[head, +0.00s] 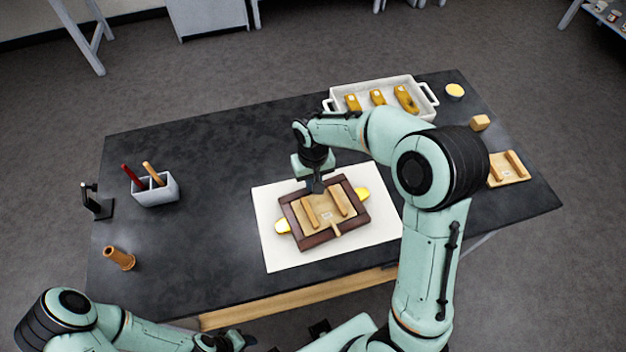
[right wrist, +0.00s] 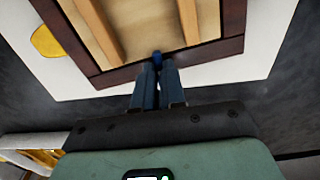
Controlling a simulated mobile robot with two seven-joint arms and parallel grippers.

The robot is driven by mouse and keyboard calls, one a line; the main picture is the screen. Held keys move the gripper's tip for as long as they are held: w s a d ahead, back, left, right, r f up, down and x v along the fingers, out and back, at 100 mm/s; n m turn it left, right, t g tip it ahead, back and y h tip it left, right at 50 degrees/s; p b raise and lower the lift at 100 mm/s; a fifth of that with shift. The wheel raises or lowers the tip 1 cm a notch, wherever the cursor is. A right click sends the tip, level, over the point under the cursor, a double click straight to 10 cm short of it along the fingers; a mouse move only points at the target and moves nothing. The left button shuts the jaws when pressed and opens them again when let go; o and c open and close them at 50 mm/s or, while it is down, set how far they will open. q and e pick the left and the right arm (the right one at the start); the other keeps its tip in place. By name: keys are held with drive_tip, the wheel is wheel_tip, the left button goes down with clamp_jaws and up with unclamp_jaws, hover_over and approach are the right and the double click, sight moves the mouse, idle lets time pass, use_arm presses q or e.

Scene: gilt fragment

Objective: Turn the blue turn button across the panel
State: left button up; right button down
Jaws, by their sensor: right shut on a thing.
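A dark brown wooden frame (head: 352,222) holds a light wood panel (head: 327,213) with two raised battens. It lies on a white sheet (head: 275,253) in the middle of the table. My right gripper (head: 317,188) is at the frame's far edge. In the right wrist view its fingers (right wrist: 158,75) are shut on the blue turn button (right wrist: 157,57), where the panel meets the frame. Most of the button is hidden between the fingertips, so its angle is unclear. My left gripper (head: 235,341) is low at the near edge of the head view, away from the frame.
A small wooden tab (head: 336,230) sits at the frame's near edge. Gilt pieces (head: 282,227) show at both sides. A white tray (head: 425,100) with gilt fragments stands at the back. The dark table (head: 215,160) is clear between.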

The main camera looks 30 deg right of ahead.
idle(0.3)
drive_tip(key=c, duration=1.2)
unclamp_jaws()
use_arm(q)
drive_tip(key=shift+w+r+p, duration=0.65)
drive_tip(key=shift+w+r, duration=0.05)
drive_tip(key=shift+r, duration=0.15)
use_arm(e)
wheel_tip(320, 180, up, 14)
drive_tip(key=shift+f, duration=0.25)
